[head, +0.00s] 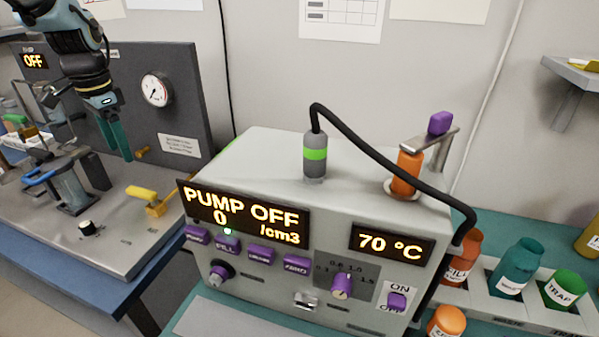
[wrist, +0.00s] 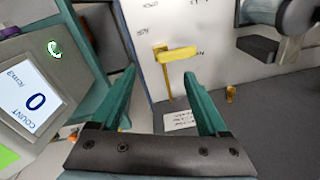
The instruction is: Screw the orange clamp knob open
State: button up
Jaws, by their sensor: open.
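A small orange knob (head: 141,153) sits low on the dark upright panel at the left in the head view. It looks like the clamp knob. In the wrist view a small orange knob (wrist: 231,94) shows right of my right finger, apart from it. My gripper (head: 121,150) has teal fingers pointing down beside the panel, just left of the knob in the head view. I cannot tell the exact depth between fingers and knob.
A yellow lever (head: 146,195) stands on the grey bench plate (head: 128,255). A gauge (head: 155,90) is on the panel. A blue-handled clamp (head: 62,180) stands left of my gripper. A grey pump box (head: 255,180) with a black hose (head: 390,165) stands right.

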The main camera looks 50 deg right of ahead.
jog(key=s+d+f+m+b, duration=0.1)
jog(key=s+d+m, duration=0.3)
jog(key=d, duration=0.5)
jog(key=s+d+f+m, duration=0.1)
jog(key=s+d+m, duration=0.25)
jog(key=d, duration=0.45)
jog(key=s+d+f+m+b, duration=0.1)
jog(key=s+d+m, duration=0.3)
jog(key=d, duration=0.5)
jog(key=s+d+f+m+b, duration=0.1)
jog(key=s+d+f+m, duration=0.1)
jog(key=s+d+m, duration=0.6)
jog(key=s+d+f+m, duration=0.1)
jog(key=s+d+m, duration=0.2)
jog(key=s+d, duration=0.5)
jog(key=shift+g, duration=0.4)
jog(key=f, duration=0.3)
jog(key=s+a+f+p, duration=0.1)
jog(key=f, duration=0.3)
jog(key=s+a+f+p, duration=0.1)
jog(key=f, duration=0.2)
jog(key=shift+a+f, duration=0.25)
grip_shut()
